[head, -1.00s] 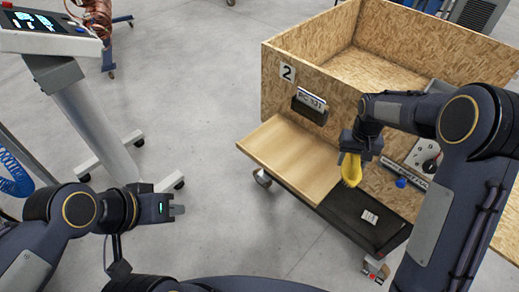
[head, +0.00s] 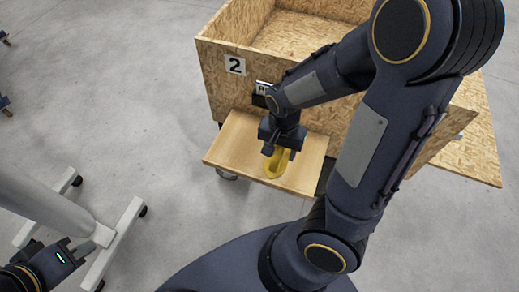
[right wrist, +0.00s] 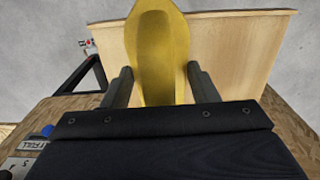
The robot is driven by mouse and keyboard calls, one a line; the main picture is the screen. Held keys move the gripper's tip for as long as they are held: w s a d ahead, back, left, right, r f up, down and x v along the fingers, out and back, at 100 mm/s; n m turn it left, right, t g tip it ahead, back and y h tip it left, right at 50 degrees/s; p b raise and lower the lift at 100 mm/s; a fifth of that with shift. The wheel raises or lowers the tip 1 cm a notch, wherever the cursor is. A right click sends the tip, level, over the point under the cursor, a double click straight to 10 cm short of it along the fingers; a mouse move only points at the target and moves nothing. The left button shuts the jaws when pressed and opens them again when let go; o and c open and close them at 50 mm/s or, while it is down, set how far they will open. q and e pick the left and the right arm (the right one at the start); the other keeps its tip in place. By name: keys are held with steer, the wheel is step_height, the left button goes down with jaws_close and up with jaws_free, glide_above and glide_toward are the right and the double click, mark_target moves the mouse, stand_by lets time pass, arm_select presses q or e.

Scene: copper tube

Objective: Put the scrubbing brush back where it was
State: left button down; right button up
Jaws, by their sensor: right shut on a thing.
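The yellow scrubbing brush (head: 277,164) is in my right gripper (head: 281,147), over the light wooden shelf (head: 232,140) in the head view. In the right wrist view the brush (right wrist: 158,45) sits between the two dark fingers (right wrist: 160,82), with the shelf (right wrist: 235,40) beyond it. I cannot tell whether the brush touches the shelf. My left gripper (head: 68,254) is at the lower left of the head view, far from the brush; its fingers are too unclear to tell open from shut.
A chipboard crate (head: 215,85) marked "2" stands behind the shelf. My right arm hides much of its right side. A grey stand with white feet (head: 125,225) is at the left. Grey floor (head: 120,90) lies open between them.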

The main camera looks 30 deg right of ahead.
steer(key=w+f, duration=0.4)
steer(key=w, duration=0.1)
steer(key=w+f, duration=0.2)
steer(key=w, duration=0.1)
steer(key=shift+a+f, duration=0.35)
steer(key=shift+f, duration=0.05)
steer(key=shift+w+f, duration=0.15)
steer(key=shift+f, duration=0.1)
steer(key=shift+w+f, duration=0.15)
steer(key=shift+f, duration=1.5)
steer(key=shift+f, duration=0.1)
steer(key=shift+f+b, duration=0.15)
steer(key=shift+b, duration=0.25)
steer(key=o, duration=0.9)
steer(key=shift+o, duration=0.2)
